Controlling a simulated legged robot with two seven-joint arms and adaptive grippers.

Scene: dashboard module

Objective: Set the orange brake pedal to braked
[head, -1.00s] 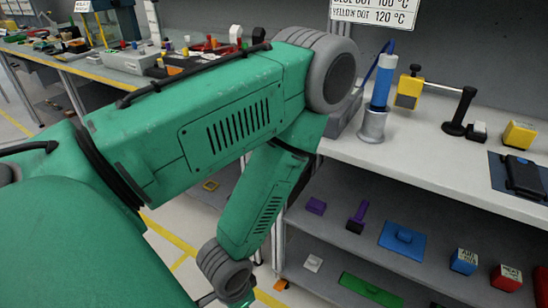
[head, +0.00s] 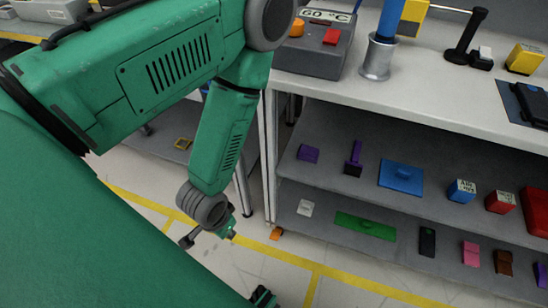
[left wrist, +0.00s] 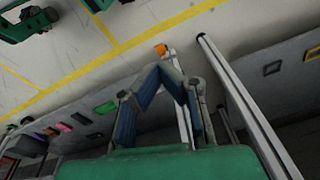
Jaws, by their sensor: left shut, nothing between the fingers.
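The orange brake pedal (head: 276,233) is a small orange piece low by the shelf's front leg, near the yellow floor line. It is too small to tell its position. It also shows in the left wrist view (left wrist: 161,49), just beyond my fingertips in the picture; I see no clear contact. My left gripper (left wrist: 161,68) is shut with nothing between its blue-padded fingers.
A grey shelf unit (head: 330,179) stands right of my arm, holding a blue plate (head: 401,176), a green plate (head: 365,226) and several small blocks. Its metal leg (head: 268,165) rises close to the pedal. The floor (head: 150,205) to the left is open.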

